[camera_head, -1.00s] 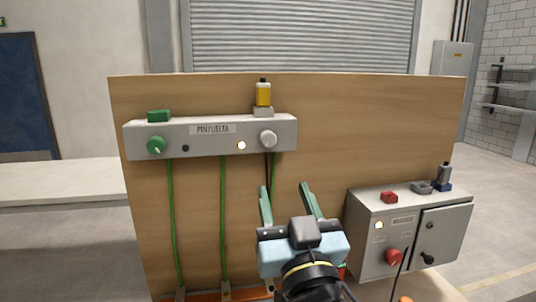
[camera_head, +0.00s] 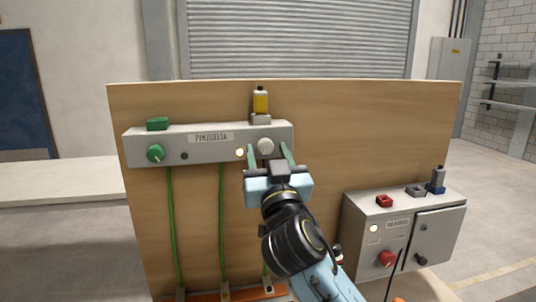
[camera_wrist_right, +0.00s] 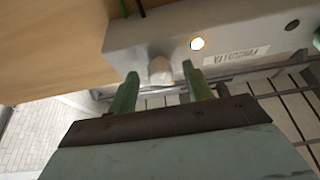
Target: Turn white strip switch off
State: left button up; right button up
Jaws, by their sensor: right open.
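The white switch (camera_head: 265,146) is a round knob on the right part of the grey strip (camera_head: 215,153) fixed to the wooden board. A lit white lamp (camera_head: 240,153) sits just left of it. My right gripper (camera_head: 268,150) is open, its green fingers pointing at the strip on either side of the white knob. In the right wrist view the knob (camera_wrist_right: 160,70) shows between and beyond the two fingertips (camera_wrist_right: 160,78); I cannot tell whether they touch it. My left gripper is not in view.
A green knob (camera_head: 155,153) is at the strip's left end, with a green block (camera_head: 158,123) on top. A grey control box (camera_head: 350,235) with a red knob (camera_head: 386,259) stands lower right.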

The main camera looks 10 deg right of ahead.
jog(key=c, duration=1)
jog(key=shift+o, duration=0.2)
jog(key=shift+d+n+y+p, duration=0.1)
jog(key=shift+n+y+p, duration=0.6)
jog(key=shift+n, duration=0.3)
jog(key=n+g+y+p, duration=0.1)
jog(key=n+p, duration=0.2)
jog(key=n, duration=0.1)
jog(key=n+y+p, duration=0.2)
jog(key=n+p, duration=0.1)
jog(key=p, duration=0.1)
jog(key=n+g+y+p, duration=0.1)
jog(key=n+p, duration=0.2)
jog(key=n, duration=0.1)
jog(key=shift+d+r+n+g+y+p, duration=0.3)
jog(key=shift+d+r+p, duration=0.05)
jog(key=shift+p, duration=0.05)
jog(key=shift+f+n+g+y+p, duration=0.1)
jog(key=shift+n+g+y+p, duration=0.35)
jog(key=shift+n+p, duration=0.9)
